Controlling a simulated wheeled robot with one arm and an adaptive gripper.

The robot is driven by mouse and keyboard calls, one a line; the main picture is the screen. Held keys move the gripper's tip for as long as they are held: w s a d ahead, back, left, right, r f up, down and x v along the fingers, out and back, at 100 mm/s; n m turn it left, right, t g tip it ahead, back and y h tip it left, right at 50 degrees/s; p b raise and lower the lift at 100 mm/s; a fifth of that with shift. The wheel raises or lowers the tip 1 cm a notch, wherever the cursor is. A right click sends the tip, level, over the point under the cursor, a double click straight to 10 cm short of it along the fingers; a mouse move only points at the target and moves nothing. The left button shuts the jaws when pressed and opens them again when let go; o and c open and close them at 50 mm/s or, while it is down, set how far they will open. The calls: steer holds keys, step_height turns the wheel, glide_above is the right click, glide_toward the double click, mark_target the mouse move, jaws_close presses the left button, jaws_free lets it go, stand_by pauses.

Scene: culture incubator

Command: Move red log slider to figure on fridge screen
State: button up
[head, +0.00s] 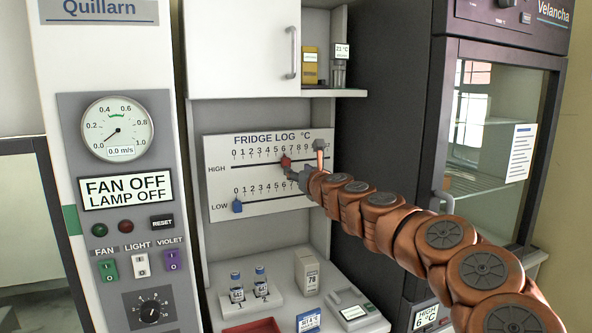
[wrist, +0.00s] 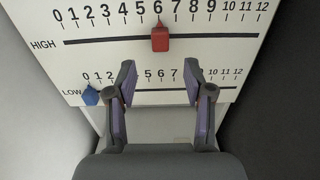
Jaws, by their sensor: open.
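The red slider (head: 286,161) sits on the HIGH track of the white fridge log board (head: 222,182). In the wrist view the red slider (wrist: 160,39) has its pointer at 6. The fridge screen (head: 426,316) at the bottom right reads HIGH 6 °C. My gripper (head: 297,176) is close to the board, just below and right of the red slider in the head view. In the wrist view my gripper (wrist: 160,75) is open and empty, its fingertips apart on either side below the red slider, not touching it.
A blue slider (wrist: 90,96) is at about 0 on the LOW track. Below the board, a shelf holds two vials (head: 248,286), a box (head: 306,271), a red tray (head: 252,327) and a small device (head: 351,310). The dark fridge (head: 395,120) stands right.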

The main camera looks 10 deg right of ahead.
steer(key=shift+s+d, duration=0.15)
steer(key=shift+s, duration=0.7)
steer(key=shift+s+d, duration=0.15)
steer(key=shift+s, duration=0.65)
